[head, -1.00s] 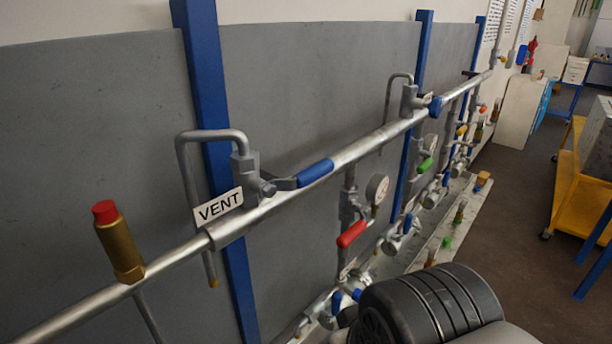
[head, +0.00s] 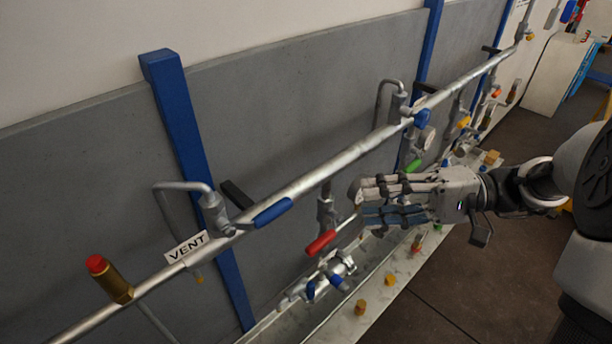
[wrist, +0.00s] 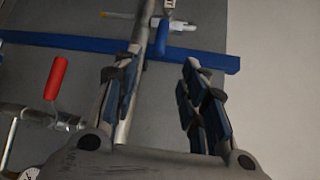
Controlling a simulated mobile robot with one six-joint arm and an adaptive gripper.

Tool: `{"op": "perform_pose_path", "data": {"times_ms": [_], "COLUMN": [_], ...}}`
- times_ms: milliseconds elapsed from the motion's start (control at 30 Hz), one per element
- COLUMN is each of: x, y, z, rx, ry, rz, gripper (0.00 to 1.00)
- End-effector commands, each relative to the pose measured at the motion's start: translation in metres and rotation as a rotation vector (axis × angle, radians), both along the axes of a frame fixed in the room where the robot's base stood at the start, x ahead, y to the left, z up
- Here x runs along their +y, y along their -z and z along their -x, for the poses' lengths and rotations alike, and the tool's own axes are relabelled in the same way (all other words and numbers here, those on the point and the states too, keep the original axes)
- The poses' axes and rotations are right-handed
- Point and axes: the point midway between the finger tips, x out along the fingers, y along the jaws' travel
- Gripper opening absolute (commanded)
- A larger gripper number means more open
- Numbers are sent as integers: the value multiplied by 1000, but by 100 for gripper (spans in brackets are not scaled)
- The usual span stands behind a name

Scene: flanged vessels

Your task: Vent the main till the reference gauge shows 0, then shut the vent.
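The VENT label (head: 186,246) is on the main pipe (head: 335,165) at the left of the head view. Just right of it stands the vent valve (head: 213,212) with a bent outlet tube. Its blue lever (head: 272,212) points right, roughly along the pipe. The lever also shows in the wrist view (wrist: 157,46), beyond the fingertips. My gripper (head: 360,203) is open and empty, right of the lever and apart from it, near the red lever (head: 321,242). A gauge (head: 425,137) shows farther along; its reading is too small to tell. Another gauge (wrist: 28,173) is cut off in the wrist view.
A red-capped brass fitting (head: 110,279) stands at the pipe's left end. Blue posts (head: 178,115) and a grey panel (head: 100,160) are behind the pipe. Below are a blue-knobbed valve (head: 335,272) and a ledge with brass fittings (head: 361,307). Open floor lies at lower right.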

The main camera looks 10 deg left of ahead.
Motion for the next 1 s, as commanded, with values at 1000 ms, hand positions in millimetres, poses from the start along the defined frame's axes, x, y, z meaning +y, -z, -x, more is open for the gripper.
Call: {"op": "perform_pose_path", "data": {"times_ms": [1000], "x": [164], "y": [22], "z": [13], "rx": [-1], "ry": [1], "rz": [-11], "gripper": [39]}}
